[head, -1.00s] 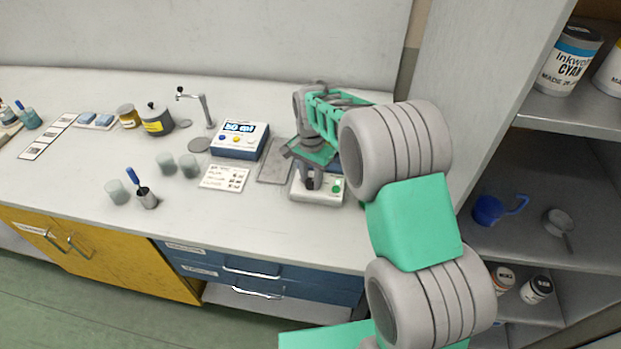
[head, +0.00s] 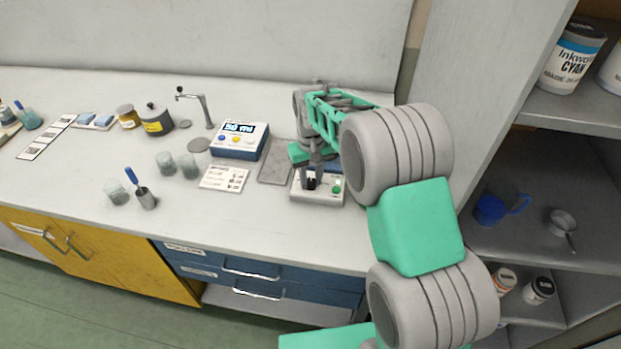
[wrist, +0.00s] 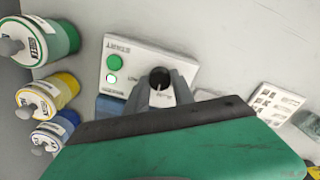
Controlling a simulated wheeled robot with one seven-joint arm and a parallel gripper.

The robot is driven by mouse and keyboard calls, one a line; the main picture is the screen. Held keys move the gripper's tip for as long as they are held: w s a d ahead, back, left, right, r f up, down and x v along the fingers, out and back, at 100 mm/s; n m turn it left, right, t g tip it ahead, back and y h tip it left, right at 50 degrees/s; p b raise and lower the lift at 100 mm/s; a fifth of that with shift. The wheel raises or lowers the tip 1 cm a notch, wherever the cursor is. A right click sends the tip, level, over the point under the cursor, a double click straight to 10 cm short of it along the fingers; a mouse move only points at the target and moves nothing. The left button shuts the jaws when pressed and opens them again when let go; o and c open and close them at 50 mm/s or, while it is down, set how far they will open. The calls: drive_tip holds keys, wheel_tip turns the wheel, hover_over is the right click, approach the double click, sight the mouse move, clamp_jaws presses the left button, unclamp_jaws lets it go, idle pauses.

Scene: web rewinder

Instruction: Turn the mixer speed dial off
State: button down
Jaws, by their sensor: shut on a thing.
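The mixer (head: 328,197) is a white box low on the bench in the head view, partly hidden by my arm. In the wrist view its white top (wrist: 124,53) shows a green button marked START (wrist: 114,62). The dark round speed dial (wrist: 160,76) stands on the same face. My gripper (wrist: 160,86) is shut on the dial, one grey finger on each side of it. In the head view my gripper (head: 310,182) points down at the mixer's front left. The dial's pointer and most of its scale are hidden or too small to read.
A blue and white dispenser (head: 239,140) reading 50 ml stands left of the mixer, with a grey mat (head: 276,162) between them. A printed card (head: 224,179) lies in front. Capped bottles (wrist: 58,42) show left in the wrist view. A shelf cabinet stands right.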

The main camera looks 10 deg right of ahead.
sight(311, 181)
drive_tip(key=n, duration=1.1)
drive_tip(key=shift+n, duration=0.4)
idle(0.3)
drive_tip(key=c, duration=1.1)
unclamp_jaws()
wheel_tip(311, 181, up, 8)
drive_tip(key=shift+f+b, duration=0.1)
drive_tip(key=shift+b, duration=0.4)
